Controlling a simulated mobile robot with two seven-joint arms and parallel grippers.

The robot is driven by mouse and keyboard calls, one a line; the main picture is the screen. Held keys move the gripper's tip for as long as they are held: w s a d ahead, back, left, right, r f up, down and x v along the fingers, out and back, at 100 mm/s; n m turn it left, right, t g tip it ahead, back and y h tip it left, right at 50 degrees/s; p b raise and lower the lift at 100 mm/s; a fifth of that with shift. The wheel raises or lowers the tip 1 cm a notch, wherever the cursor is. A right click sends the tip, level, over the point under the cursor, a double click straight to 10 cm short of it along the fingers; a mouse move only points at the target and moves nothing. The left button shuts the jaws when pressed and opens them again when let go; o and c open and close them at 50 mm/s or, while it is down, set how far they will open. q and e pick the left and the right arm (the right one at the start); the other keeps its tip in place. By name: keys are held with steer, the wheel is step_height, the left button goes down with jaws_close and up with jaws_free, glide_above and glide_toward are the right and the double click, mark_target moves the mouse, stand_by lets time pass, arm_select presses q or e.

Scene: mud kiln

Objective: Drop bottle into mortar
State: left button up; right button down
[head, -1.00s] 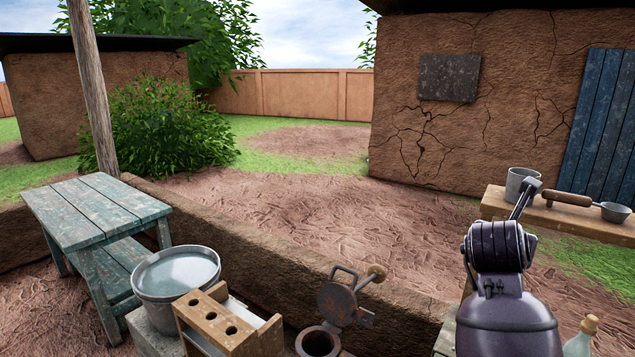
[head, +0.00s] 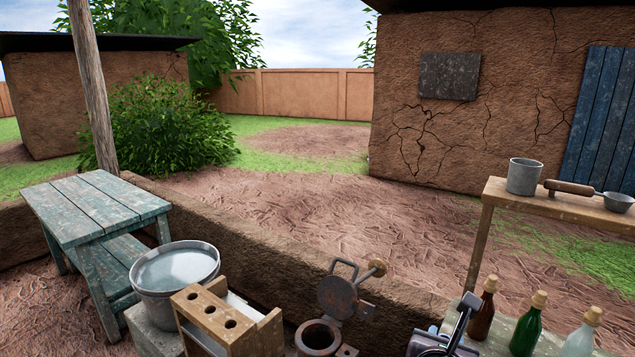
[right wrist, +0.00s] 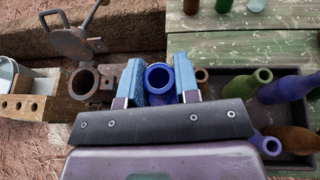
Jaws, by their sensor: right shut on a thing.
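My right gripper (right wrist: 172,82) is shut on a blue bottle (right wrist: 159,78), with one blue finger on each side of its neck. The bottle's open mouth faces the camera, and its lower part is hidden by the gripper. In the head view, part of my right arm and gripper (head: 445,345) shows at the bottom edge; the held bottle cannot be seen there. The mortar (head: 318,338) is a rusty round cup with its hinged lid standing open. In the right wrist view the mortar (right wrist: 84,82) is left of the held bottle, apart from it. My left gripper is not in view.
A dark tray (right wrist: 236,73) with several bottles lies right of the gripper. Brown, green (head: 525,333) and clear corked bottles stand on a table at bottom right. A wooden block with holes (head: 213,312) and a water bucket (head: 176,290) stand left of the mortar.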

steer(key=shift+s+d+f, duration=0.1)
steer(key=shift+s+f, duration=0.1)
steer(key=shift+f, duration=0.2)
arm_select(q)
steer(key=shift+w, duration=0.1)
